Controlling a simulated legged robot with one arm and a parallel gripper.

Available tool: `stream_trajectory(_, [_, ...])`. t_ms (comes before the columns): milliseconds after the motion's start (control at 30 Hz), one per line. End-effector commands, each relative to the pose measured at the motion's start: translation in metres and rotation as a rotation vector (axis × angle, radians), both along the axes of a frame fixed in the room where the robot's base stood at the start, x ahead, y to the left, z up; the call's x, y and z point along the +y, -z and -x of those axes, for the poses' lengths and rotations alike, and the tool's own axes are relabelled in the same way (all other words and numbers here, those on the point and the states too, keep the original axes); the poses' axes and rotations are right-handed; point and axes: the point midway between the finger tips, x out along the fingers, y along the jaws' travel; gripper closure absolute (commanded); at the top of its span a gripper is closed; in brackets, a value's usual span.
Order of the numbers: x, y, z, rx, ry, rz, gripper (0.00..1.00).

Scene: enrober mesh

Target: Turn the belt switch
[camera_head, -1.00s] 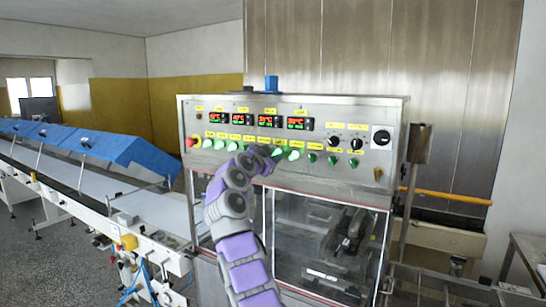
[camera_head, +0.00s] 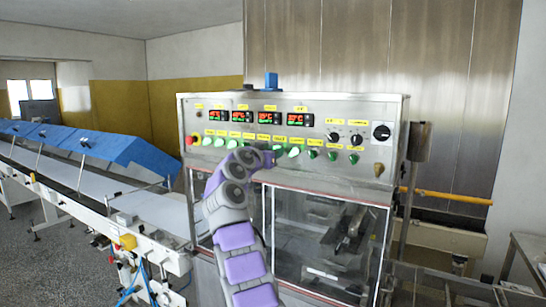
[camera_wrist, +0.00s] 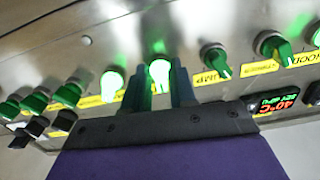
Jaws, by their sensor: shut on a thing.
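The control panel (camera_head: 330,175) faces me with a row of green switches under yellow labels. My gripper (camera_head: 271,158) is at the middle of that row; my arm hides part of it. In the wrist view, my gripper (camera_wrist: 160,88) has its two dark fingers on either side of a lit green switch (camera_wrist: 159,72) and is shut on it. The switch's handle glows and stands roughly upright in that view. I cannot read its label, so I cannot tell whether it is the belt switch. A second lit switch (camera_wrist: 112,85) is just left of the fingers, apart from them.
An unlit green switch (camera_wrist: 215,58) sits right of the fingers, beside a yellow label. A red button (camera_head: 192,140) is at the panel's left end and a black rotary knob (camera_head: 382,133) at its right. A conveyor with blue covers (camera_head: 125,150) runs along the left.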

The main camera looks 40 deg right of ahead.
Motion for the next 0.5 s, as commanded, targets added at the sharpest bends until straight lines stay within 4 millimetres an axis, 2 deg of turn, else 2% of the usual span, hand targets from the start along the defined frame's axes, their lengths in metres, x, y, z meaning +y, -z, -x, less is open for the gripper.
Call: stream_trajectory(500, [0.0022,-0.0034,-0.0007,0.402,-0.005,0.172,1.00])
